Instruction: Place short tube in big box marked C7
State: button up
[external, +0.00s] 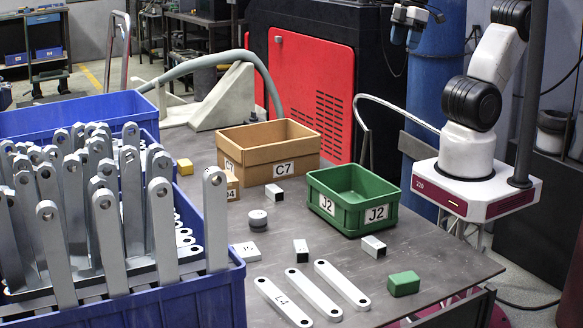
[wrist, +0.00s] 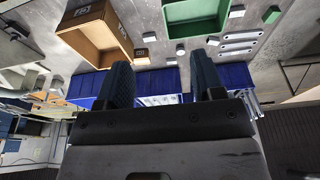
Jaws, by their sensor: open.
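The big brown box marked C7 (external: 283,172) stands open-topped at the back of the grey table; it also shows in the wrist view (wrist: 80,42). Several short silver square tubes with dark open ends lie apart on the table: one in front of the C7 box (external: 273,192), one near the middle (external: 301,248), and one in front of the green box (external: 373,247). My gripper (wrist: 160,68) shows in the wrist view with its two dark fingers apart and nothing visible between them.
A green box marked J2 (external: 352,205) stands right of C7. A small brown box (external: 231,187), yellow block (external: 185,166), grey round piece (external: 257,219), green block (external: 404,284) and flat links (external: 312,292) lie around. Blue bins (external: 190,300) with upright brackets stand at left.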

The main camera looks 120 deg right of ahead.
jog(key=w, duration=0.1)
jog(key=n+g+h, duration=0.1)
jog(key=n+g, duration=0.2)
jog(key=n, duration=1.1)
send_over(301, 246)
jog(key=f, duration=2.2)
jog(key=a+f, duration=0.1)
jog(key=f, duration=1)
jog(key=shift+w, duration=0.2)
jog(key=shift+f, duration=0.2)
jog(key=shift+d+f, duration=0.15)
jog(key=shift+f, duration=1.1)
